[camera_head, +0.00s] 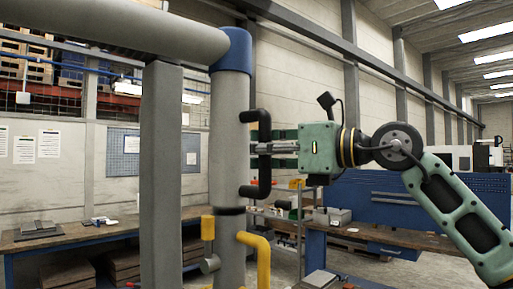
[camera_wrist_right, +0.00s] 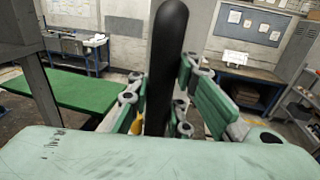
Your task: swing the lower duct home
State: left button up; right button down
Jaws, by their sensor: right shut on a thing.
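A grey vertical duct (camera_head: 229,140) hangs from a blue elbow (camera_head: 231,50) in the head view. A black bar handle (camera_head: 265,182) stands upright on its right side. My right gripper (camera_head: 264,148) comes in from the right and is shut on the handle's upright part. In the right wrist view the handle (camera_wrist_right: 167,50) rises between the green finger pads. A dark ring (camera_head: 230,210) marks the duct's lower end, and a grey pipe (camera_head: 230,252) with a yellow handle (camera_head: 262,256) lies directly below, roughly in line. Any gap there is unclear. My left gripper is not in view.
A thick grey post (camera_head: 161,180) stands just left of the duct, under a horizontal grey pipe (camera_head: 110,28). A yellow-topped fitting (camera_head: 208,228) sticks out left of the lower pipe. Workbenches (camera_head: 75,236) stand behind.

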jog(key=shift+w+d+r, duration=0.1)
jog(key=shift+w+d, duration=0.05)
jog(key=shift+d, duration=0.05)
jog(key=c, duration=2.2)
grip_release()
jog(key=o, duration=0.6)
jog(key=shift+w+d, duration=0.1)
jog(key=shift+d, duration=0.2)
jog(key=shift+c, duration=0.2)
jog(key=shift+o, duration=0.3)
jog(key=shift+a, duration=0.1)
jog(key=shift+a, duration=0.1)
jog(key=shift+s, duration=0.2)
jog(key=v, duration=1.2)
jog(key=shift+w, duration=0.1)
